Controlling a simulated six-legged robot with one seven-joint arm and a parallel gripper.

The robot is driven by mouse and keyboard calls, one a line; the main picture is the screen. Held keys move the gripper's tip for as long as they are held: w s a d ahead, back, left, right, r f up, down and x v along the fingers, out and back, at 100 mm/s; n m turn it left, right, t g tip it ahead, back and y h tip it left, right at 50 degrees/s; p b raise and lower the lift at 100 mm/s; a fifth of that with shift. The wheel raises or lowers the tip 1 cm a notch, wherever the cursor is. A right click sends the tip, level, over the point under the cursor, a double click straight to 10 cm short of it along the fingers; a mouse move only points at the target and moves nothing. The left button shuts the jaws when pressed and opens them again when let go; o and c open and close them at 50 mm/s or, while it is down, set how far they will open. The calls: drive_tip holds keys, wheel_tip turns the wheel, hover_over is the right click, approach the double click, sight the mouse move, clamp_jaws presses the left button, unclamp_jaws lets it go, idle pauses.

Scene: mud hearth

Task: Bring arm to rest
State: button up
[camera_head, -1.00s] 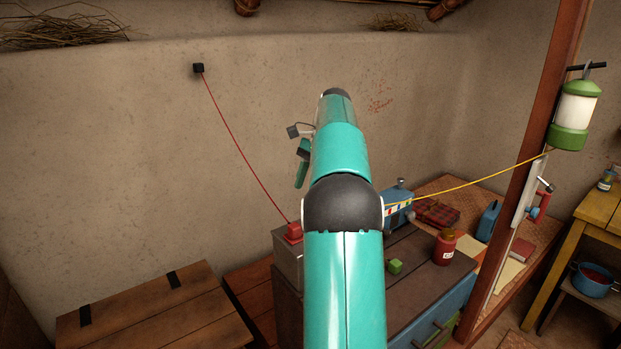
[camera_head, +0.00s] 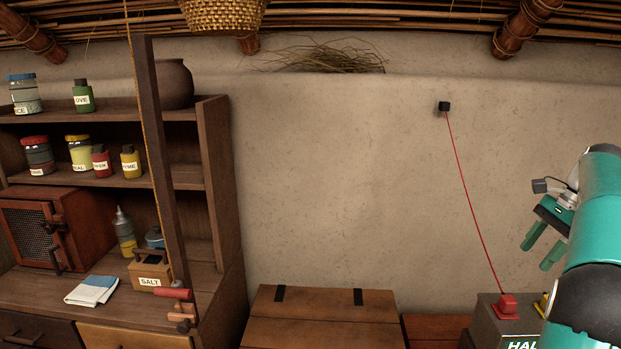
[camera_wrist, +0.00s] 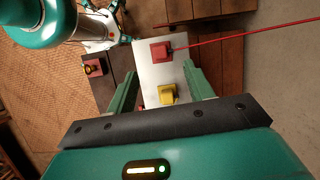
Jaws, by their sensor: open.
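My arm (camera_head: 600,210) stands raised at the right edge of the head view, partly cut off by the frame. My gripper (camera_head: 545,246) is open and empty, its two green fingers pointing down and apart. In the wrist view my gripper (camera_wrist: 159,70) has its fingers spread, with the pale top of a grey box (camera_wrist: 150,78) beyond them. The box also shows at the lower right of the head view (camera_head: 488,326). A red plug (camera_head: 507,306) and a yellow plug (camera_head: 543,304) sit on top of it. The fingers appear apart from both plugs.
A red cord (camera_head: 468,190) runs from the red plug to a black wall block (camera_head: 444,106). A wooden chest (camera_head: 320,304) stands by the wall. A shelf unit (camera_head: 222,190) with jars fills the left, behind a thin dark post (camera_head: 152,130). A basket (camera_head: 222,12) hangs above.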

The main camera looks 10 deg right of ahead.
drive_tip(key=s+a+r+n+t+h, duration=0.15)
drive_tip(key=a+n, duration=0.35)
drive_tip(key=a, duration=0.7)
drive_tip(key=s+a+r+n+h, duration=0.15)
drive_tip(key=a+n, duration=0.25)
drive_tip(key=a, duration=0.9)
drive_tip(key=s+a+f+n+t, duration=0.1)
drive_tip(key=s+a+f+n, duration=0.4)
drive_tip(key=s+a, duration=0.2)
drive_tip(key=s+a+f+n+t+h, duration=0.1)
drive_tip(key=s+a+f+n+t, duration=0.1)
drive_tip(key=s+a+f+n, duration=0.3)
drive_tip(key=s+a, duration=0.1)
drive_tip(key=a, duration=0.2)
drive_tip(key=shift+s+a+f+n, duration=0.35)
drive_tip(key=shift+s+a+n, duration=0.05)
drive_tip(key=c, duration=0.3)
drive_tip(key=shift+c, duration=0.2)
